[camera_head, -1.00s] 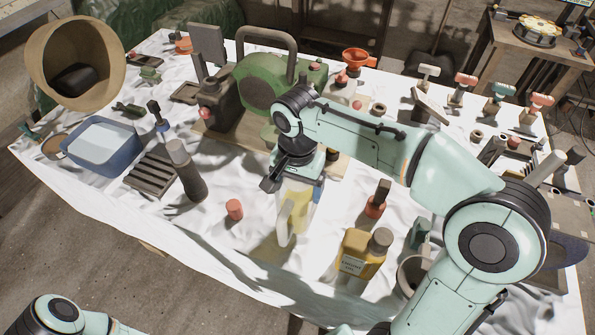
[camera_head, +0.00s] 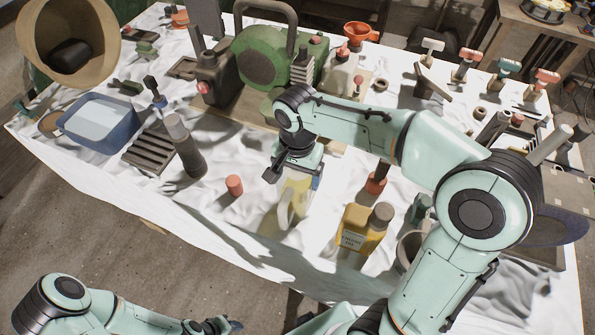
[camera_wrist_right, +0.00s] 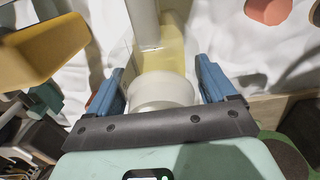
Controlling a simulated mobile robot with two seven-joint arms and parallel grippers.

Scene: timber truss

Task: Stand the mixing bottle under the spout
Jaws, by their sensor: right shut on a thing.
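My right gripper (camera_head: 297,165) is shut on a translucent bottle (camera_head: 293,200) with yellow liquid and a pale grip or handle, which I take for the mixing bottle. In the wrist view the pale round top (camera_wrist_right: 162,92) sits between the blue fingers, with the yellowish body beyond. The bottle is roughly upright over the front middle of the table; I cannot tell whether its base touches the cloth. My left gripper (camera_head: 215,325) is partly in view at the bottom edge, and its fingers are too unclear to read. I cannot pick out the spout with certainty.
A yellow engine oil bottle (camera_head: 356,230) stands right of the held bottle, and a red cap (camera_head: 234,186) lies to its left. A green machine (camera_head: 262,60) stands behind on a board. An orange funnel (camera_head: 361,33) is at the back. A blue tub (camera_head: 98,125) is at left.

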